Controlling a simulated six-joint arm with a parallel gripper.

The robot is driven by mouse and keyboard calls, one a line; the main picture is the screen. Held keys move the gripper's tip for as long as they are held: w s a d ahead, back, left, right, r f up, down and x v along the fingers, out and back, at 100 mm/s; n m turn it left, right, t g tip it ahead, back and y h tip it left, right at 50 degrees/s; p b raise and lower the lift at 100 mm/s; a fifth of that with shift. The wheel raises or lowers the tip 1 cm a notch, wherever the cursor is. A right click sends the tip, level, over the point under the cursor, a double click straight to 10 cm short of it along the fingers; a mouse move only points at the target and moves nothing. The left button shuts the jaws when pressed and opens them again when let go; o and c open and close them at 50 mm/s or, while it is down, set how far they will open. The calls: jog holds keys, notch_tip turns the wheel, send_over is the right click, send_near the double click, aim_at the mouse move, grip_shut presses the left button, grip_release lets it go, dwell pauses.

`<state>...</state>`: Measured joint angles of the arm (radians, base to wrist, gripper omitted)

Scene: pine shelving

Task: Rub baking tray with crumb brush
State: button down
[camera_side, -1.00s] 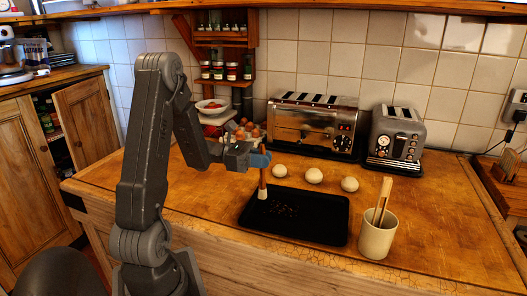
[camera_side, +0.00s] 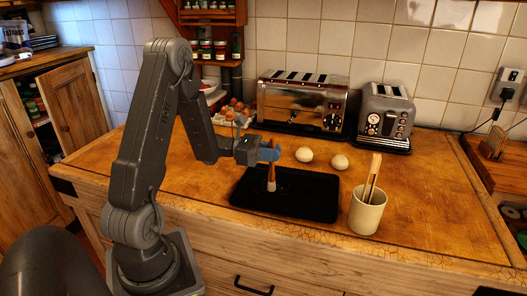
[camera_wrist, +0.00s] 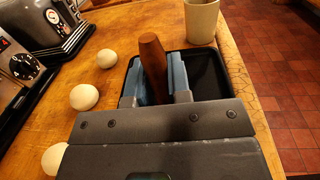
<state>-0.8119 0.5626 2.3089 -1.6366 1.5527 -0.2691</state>
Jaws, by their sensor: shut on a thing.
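The black baking tray (camera_side: 312,202) lies flat on the wooden counter; part of it also shows in the wrist view (camera_wrist: 210,75). My gripper (camera_side: 269,152) is above the tray's back left part, its blue fingers shut on the brown handle of the crumb brush (camera_side: 271,180). The brush is upright with its pale bristles down, at or just above the tray surface; I cannot tell if they touch. In the wrist view the handle top (camera_wrist: 153,60) stands between the fingers, and the bristles are hidden. Crumbs are hard to make out now.
Pale round balls (camera_side: 340,162) lie behind the tray; the wrist view shows three (camera_wrist: 84,97). A cream cup (camera_side: 367,212) with wooden utensils stands right of the tray. Two toasters (camera_side: 386,118) stand along the wall.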

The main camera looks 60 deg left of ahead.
jog(key=shift+x, duration=2.7)
jog(key=shift+w+a+v, duration=0.75)
jog(key=shift+a+v, duration=0.1)
jog(key=shift+v, duration=4.7)
jog(key=shift+x, duration=5.75)
notch_tip(320, 180, up, 8)
jog(key=shift+s, duration=0.15)
jog(key=shift+d+f, duration=0.1)
jog(key=shift+f, duration=0.05)
